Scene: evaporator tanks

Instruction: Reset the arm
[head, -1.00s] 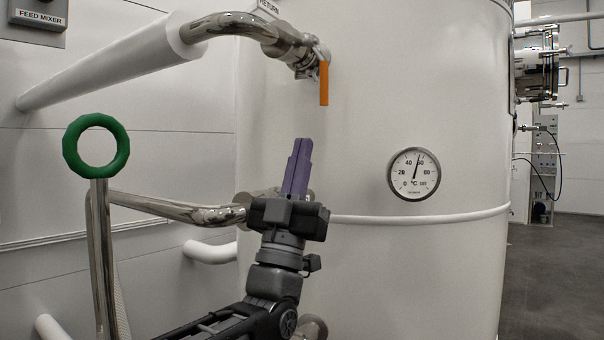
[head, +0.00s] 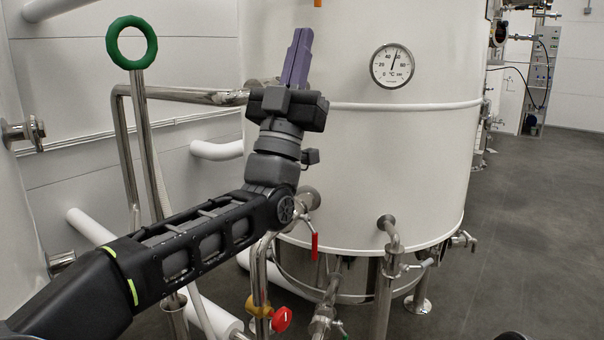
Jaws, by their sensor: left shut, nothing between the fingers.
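My left arm comes in from the lower left in the head view. Its gripper (head: 297,60) points upward, with the purple fingers shut together and nothing between them. It stands in front of the white tank (head: 345,130), left of the round temperature gauge (head: 392,66). I cannot tell how far the fingers are from the tank wall. My right gripper is not in view.
A green ring handle (head: 131,42) on a steel post stands left of the gripper. Below are a red-handled valve (head: 314,246), a red knob (head: 281,319) and steel pipes. Open grey floor (head: 535,240) lies to the right.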

